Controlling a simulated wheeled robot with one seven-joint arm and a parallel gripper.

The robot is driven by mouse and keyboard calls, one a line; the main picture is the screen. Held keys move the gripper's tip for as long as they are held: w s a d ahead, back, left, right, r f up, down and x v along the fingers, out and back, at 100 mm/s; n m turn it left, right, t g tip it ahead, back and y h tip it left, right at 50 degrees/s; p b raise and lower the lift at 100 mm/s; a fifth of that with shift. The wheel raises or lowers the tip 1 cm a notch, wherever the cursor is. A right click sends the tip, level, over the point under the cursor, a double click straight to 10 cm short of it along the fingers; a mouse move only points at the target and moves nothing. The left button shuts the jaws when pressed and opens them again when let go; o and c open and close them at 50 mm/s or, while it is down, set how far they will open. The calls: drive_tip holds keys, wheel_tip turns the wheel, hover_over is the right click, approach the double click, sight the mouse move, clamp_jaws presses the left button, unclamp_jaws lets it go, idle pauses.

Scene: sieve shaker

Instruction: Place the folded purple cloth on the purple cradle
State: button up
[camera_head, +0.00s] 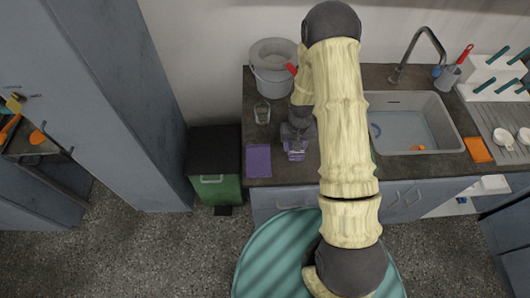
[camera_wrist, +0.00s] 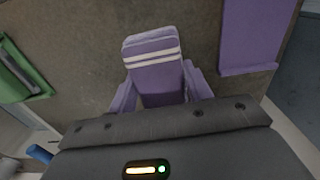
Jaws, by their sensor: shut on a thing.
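My gripper (camera_wrist: 160,90) is shut on the folded purple cloth (camera_wrist: 153,70), which has pale stripes across it. Its two lavender fingers sit on either side of the cloth. In the head view the cloth (camera_head: 295,154) is over the front part of the dark counter, below my gripper (camera_head: 297,138). A flat purple rectangle (camera_head: 258,161) lies at the counter's front left corner and seems to be the purple cradle. It also shows at the upper right of the wrist view (camera_wrist: 252,38). The cloth is beside it and apart from it. I cannot tell the cloth's height above the counter.
A grey bucket (camera_head: 272,66) and a glass (camera_head: 262,112) stand behind the purple rectangle. A sink (camera_head: 413,124) is to the right, with an orange cloth (camera_head: 477,150) beyond it. A green item (camera_wrist: 22,75) lies left in the wrist view. My arm hides the middle counter.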

drive_tip(key=shift+w+d, duration=0.1)
drive_tip(key=shift+s, duration=0.2)
drive_tip(key=a+r+b, duration=0.1)
drive_tip(key=a+b, duration=0.1)
drive_tip(key=a+r+b, duration=0.1)
drive_tip(key=a+b, duration=0.1)
drive_tip(key=a+r+b, duration=0.1)
drive_tip(key=a+b, duration=0.1)
drive_tip(key=a, duration=0.1)
drive_tip(key=shift+w, duration=0.2)
drive_tip(key=s+a+r+b, duration=0.2)
drive_tip(key=a+r+b, duration=0.2)
drive_tip(key=a, duration=0.2)
drive_tip(key=shift+s+a+r, duration=0.2)
drive_tip(key=shift+r, duration=0.1)
